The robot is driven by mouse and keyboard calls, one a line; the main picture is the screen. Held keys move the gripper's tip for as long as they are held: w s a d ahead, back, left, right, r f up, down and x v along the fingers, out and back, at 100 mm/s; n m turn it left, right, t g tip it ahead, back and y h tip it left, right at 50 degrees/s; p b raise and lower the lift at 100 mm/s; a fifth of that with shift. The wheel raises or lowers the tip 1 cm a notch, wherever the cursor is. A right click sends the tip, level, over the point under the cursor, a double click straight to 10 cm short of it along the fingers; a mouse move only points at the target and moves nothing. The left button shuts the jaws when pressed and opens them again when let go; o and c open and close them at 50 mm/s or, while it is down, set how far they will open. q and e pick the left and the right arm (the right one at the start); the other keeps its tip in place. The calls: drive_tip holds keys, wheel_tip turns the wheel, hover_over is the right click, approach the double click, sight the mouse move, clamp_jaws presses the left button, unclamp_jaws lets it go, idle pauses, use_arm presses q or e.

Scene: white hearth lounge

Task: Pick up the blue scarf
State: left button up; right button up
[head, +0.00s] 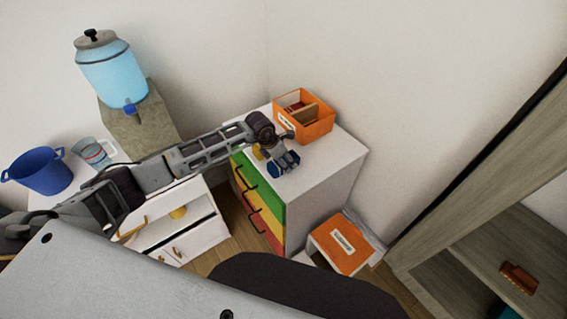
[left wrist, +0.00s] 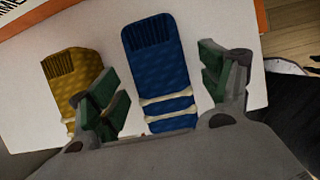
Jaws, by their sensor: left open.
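The blue scarf (left wrist: 160,65) lies folded flat on the white top of the drawer cabinet, with a ribbed end and cream stripes. In the head view the blue scarf (head: 286,164) is partly covered by my left gripper (head: 279,150). In the left wrist view my left gripper (left wrist: 158,82) is open, one finger on each side of the scarf. The scarf's near end is hidden behind the gripper body. I cannot tell how high the fingers are above the cabinet top. My right gripper is not in view.
A yellow scarf (left wrist: 72,75) lies close to the left finger. An orange box (head: 316,132) stands behind on the cabinet (head: 325,165). An orange-lidded box (head: 340,244) is below right. A blue pot (head: 42,172), a pitcher (head: 92,152) and a water dispenser (head: 113,75) stand at left.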

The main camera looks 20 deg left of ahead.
use_arm(q)
drive_tip(key=shift+w+d+f, duration=0.1)
drive_tip(key=shift+f, duration=0.25)
drive_tip(key=shift+f+b, duration=0.25)
drive_tip(key=shift+b, duration=0.1)
idle(1.0)
drive_tip(key=shift+c, duration=0.3)
drive_tip(key=c, duration=1.1)
drive_tip(key=shift+r, duration=0.15)
